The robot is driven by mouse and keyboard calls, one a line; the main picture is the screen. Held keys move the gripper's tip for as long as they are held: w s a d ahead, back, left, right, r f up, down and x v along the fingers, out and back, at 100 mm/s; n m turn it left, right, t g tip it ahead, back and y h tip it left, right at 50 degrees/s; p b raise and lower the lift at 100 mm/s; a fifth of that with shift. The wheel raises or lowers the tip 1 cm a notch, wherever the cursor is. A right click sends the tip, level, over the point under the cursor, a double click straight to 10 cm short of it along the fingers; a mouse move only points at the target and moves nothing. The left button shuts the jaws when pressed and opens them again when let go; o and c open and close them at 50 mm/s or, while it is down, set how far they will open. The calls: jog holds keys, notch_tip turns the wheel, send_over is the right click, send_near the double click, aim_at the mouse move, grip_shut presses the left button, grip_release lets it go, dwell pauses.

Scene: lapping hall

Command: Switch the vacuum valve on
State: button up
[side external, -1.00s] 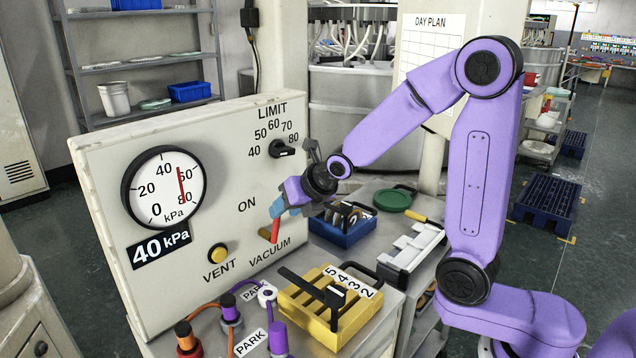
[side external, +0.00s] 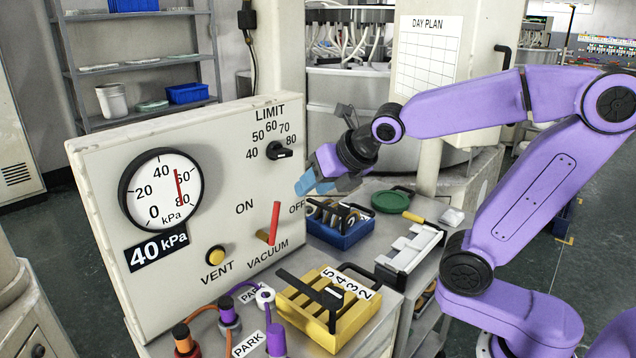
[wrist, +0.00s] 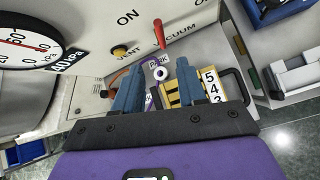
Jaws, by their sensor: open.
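The vacuum valve's red lever (side external: 274,222) sticks out of the pale panel (side external: 225,130) above the word VACUUM. It stands nearly upright, between the ON label on its left and the partly hidden OFF label on its right. The lever also shows at the top of the wrist view (wrist: 159,33). My gripper (side external: 305,182) is open and empty, above and right of the lever in the side view and apart from it. In the wrist view its blue fingers (wrist: 157,72) are spread, with the lever beyond them.
A round gauge (side external: 160,190), a yellow VENT button (side external: 216,255) and a black LIMIT knob (side external: 279,151) are on the panel. A yellow number rack (side external: 318,335), hoses at PARK labels and a blue bin (side external: 340,236) crowd the bench in front.

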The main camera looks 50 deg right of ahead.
jog(key=shift+s+r, duration=0.2)
jog(key=shift+c, duration=0.3)
